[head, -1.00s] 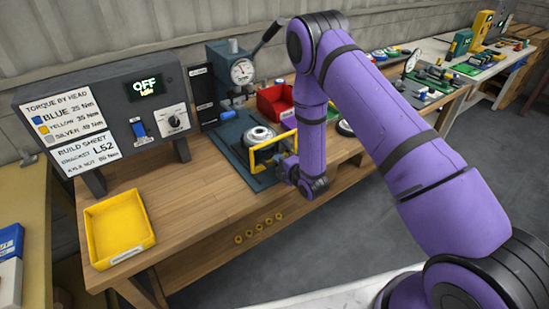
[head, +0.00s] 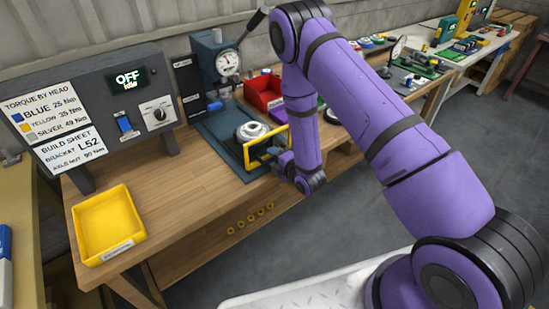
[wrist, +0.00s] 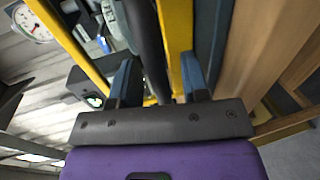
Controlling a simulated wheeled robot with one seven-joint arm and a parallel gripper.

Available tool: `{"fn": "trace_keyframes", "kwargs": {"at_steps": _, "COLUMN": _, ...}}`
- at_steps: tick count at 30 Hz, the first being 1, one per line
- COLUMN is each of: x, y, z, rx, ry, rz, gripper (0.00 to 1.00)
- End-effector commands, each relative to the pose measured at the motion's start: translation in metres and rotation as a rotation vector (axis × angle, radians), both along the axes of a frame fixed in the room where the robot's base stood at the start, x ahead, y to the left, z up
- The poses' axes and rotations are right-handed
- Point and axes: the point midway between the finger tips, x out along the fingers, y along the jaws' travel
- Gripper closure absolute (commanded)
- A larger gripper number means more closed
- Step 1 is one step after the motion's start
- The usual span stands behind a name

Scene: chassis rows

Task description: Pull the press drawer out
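The press (head: 222,68) stands at the back of the wooden bench, with a dial gauge and a black lever. Its blue-grey base plate (head: 215,125) carries a round metal part (head: 252,131). A yellow frame (head: 247,155) stands upright at the front of the base. My gripper (head: 268,156) is at this frame, near its right side. In the wrist view, the two blue-grey fingers (wrist: 157,72) stand apart, with a yellow bar (wrist: 176,35) and a dark rod (wrist: 146,45) showing between them. Contact with the frame cannot be made out, and the drawer's edges are not clear.
A red bin (head: 262,92) stands behind the press base, close to my arm. A control panel (head: 95,112) reading OFF and an empty yellow tray (head: 106,224) are at left. Bare bench top lies between tray and press. Open floor lies in front.

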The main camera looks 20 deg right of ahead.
Motion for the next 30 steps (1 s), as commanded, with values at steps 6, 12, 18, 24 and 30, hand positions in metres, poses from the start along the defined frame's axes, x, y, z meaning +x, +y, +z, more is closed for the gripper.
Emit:
{"fn": "trace_keyframes", "kwargs": {"at_steps": 6, "x": -0.003, "y": -0.002, "z": 0.001, "rx": 0.000, "ry": 0.001, "rz": 0.000, "gripper": 0.58}}
{"fn": "trace_keyframes", "kwargs": {"at_steps": 12, "x": -0.027, "y": -0.011, "z": 0.006, "rx": -0.001, "ry": 0.003, "rz": -0.001, "gripper": 0.58}}
{"fn": "trace_keyframes", "kwargs": {"at_steps": 18, "x": -0.062, "y": -0.026, "z": 0.013, "rx": -0.001, "ry": 0.003, "rz": -0.001, "gripper": 0.58}}
{"fn": "trace_keyframes", "kwargs": {"at_steps": 24, "x": -0.087, "y": -0.037, "z": 0.019, "rx": -0.001, "ry": 0.002, "rz": 0.000, "gripper": 0.58}}
{"fn": "trace_keyframes", "kwargs": {"at_steps": 30, "x": -0.097, "y": -0.041, "z": 0.022, "rx": -0.001, "ry": 0.001, "rz": -0.001, "gripper": 0.58}}
